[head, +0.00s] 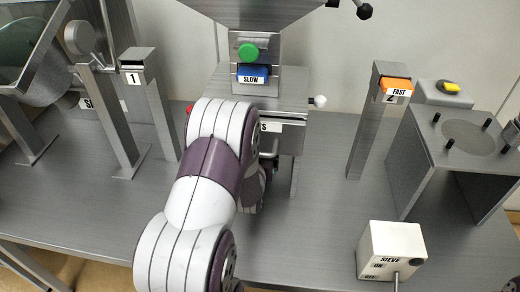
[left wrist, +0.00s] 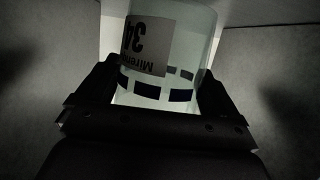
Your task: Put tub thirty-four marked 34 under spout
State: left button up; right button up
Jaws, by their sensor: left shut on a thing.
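Tub thirty-four (left wrist: 178,62) is a clear tub with a white label reading 34, which appears upside down in the left wrist view. My left gripper (left wrist: 157,88) is shut on it, one finger on each side. In the head view my left arm reaches in at the centre, under the front of the hopper machine (head: 268,88). The arm hides the gripper and tub there. The spout cannot be made out in either view. My right gripper is not in view.
Posts marked 1 (head: 135,80) and 2 (head: 388,95) stand either side of the machine. A white SIEVE switch box (head: 391,252) sits at the front right, near a metal stand (head: 455,150). The grey table (head: 320,220) is bare between the arm and the box.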

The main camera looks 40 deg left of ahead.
pick_arm(q)
jog(key=shift+f, duration=0.15)
jog(key=shift+w+a+f, duration=0.15)
jog(key=shift+f, duration=0.15)
jog(key=o, duration=1)
jog(key=shift+w, duration=0.15)
jog(key=shift+r, duration=0.45)
jog(key=shift+s+d, duration=0.2)
jog(key=shift+s, duration=0.2)
jog(key=p+v, duration=0.1)
jog(key=v, duration=1)
jog(key=shift+s+d+p, duration=0.1)
jog(key=shift+s+p, duration=0.05)
jog(key=shift+p, duration=0.15)
